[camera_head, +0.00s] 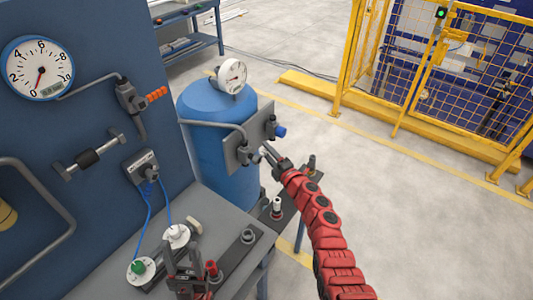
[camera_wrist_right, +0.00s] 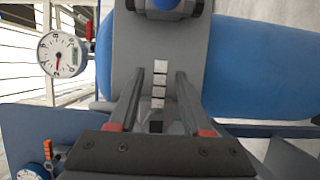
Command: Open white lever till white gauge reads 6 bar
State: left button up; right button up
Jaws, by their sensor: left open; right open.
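The white gauge (camera_head: 232,76) stands on top of the blue tank; its needle reading is too small to tell. It also shows in the right wrist view (camera_wrist_right: 62,54), with the red needle pointing down. The white lever (camera_wrist_right: 160,82) lies between the fingers of my right gripper (camera_wrist_right: 160,76), in front of the grey valve plate; contact cannot be told. My right gripper (camera_head: 268,152) is open at that plate in the head view, mostly hiding the lever. My left gripper (camera_head: 188,260) is open low over the grey bench, away from the lever.
A blue-rimmed gauge (camera_head: 38,68) on the blue panel reads near 0. A blue knob (camera_head: 280,131) is beside the right gripper. Small fittings, including a green-capped one (camera_head: 138,267), stand on the bench. A yellow fence (camera_head: 420,80) is behind.

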jog(key=shift+w+a, duration=0.25)
jog(key=shift+w, duration=0.15)
grip_shut()
dwell(1.3)
